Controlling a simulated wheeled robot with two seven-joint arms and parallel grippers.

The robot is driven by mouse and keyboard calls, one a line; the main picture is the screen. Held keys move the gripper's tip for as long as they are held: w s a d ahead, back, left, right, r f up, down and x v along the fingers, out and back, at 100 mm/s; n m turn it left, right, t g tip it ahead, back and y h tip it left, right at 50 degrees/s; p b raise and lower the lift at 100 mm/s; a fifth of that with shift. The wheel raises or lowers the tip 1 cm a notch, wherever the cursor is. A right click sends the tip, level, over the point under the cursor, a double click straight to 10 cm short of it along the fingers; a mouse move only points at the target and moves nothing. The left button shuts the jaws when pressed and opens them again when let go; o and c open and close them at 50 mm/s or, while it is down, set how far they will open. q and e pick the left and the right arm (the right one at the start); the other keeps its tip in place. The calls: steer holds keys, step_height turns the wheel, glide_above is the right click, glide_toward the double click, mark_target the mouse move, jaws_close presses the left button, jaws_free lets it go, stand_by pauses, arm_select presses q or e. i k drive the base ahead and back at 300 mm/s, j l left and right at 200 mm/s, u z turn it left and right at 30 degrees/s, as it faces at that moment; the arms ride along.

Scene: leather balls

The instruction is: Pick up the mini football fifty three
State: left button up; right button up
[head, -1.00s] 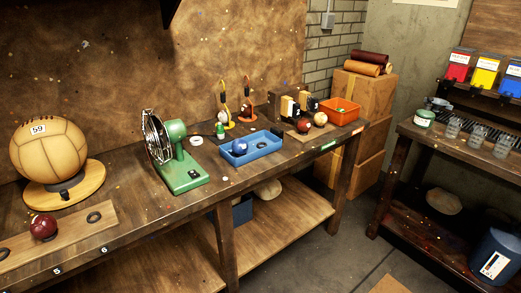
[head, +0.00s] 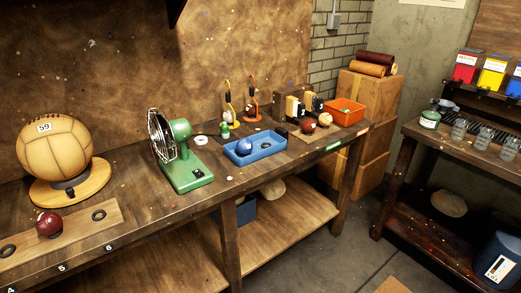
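No ball with a readable 53 shows in the head view. A large tan laced ball (head: 54,157) labelled 59 rests on a round wooden stand (head: 70,188). A dark red ball (head: 48,224) sits on a wooden board at the lower left. A red ball (head: 308,126) and a cream and reddish ball (head: 325,119) sit on a small board further along the bench. Any marks on the small balls are too small to read. Neither of my grippers is in view.
A green fan (head: 180,155) stands mid-bench. An orange bin (head: 345,112) is at the bench's far end, with cardboard boxes (head: 368,95) behind. A second bench (head: 455,150) with glass jars stands at the right. Bare floor (head: 345,245) lies between the benches.

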mark_target(244, 145)
steer(key=i+l+u, duration=0.2)
steer(key=u, duration=0.25)
steer(key=i+l+u, duration=0.15)
steer(key=l+u, duration=0.15)
steer(key=u, duration=0.2)
